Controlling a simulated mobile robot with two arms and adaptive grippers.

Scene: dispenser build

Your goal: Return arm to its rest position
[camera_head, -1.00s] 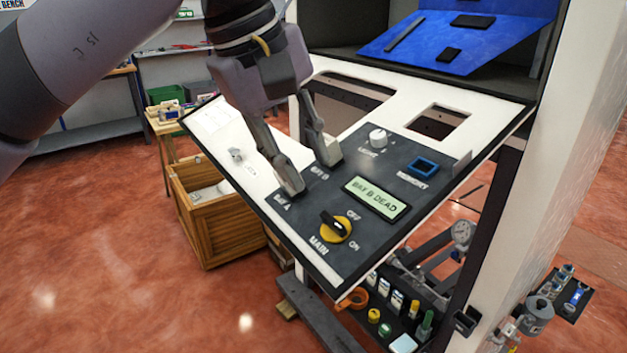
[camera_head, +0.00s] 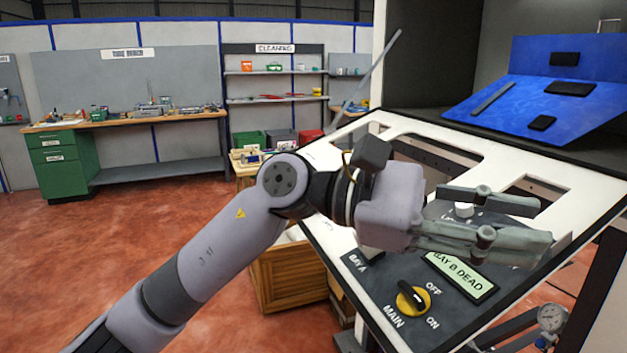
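My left arm comes in from the lower left. My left gripper (camera_head: 543,225) is open and empty, its two fingers apart and pointing right, in front of the tilted control panel (camera_head: 365,316). The panel's display (camera_head: 462,277) reads "BAY B DEAD". A white light knob (camera_head: 464,209) shows between the fingers. My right gripper is not in view.
A blue tilted board (camera_head: 520,100) with dark pieces stands in the cabinet behind the panel. A wooden crate (camera_head: 290,275) stands below and left of the panel. A workbench (camera_head: 150,118) and shelves (camera_head: 275,99) line the back wall. The red floor at left is open.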

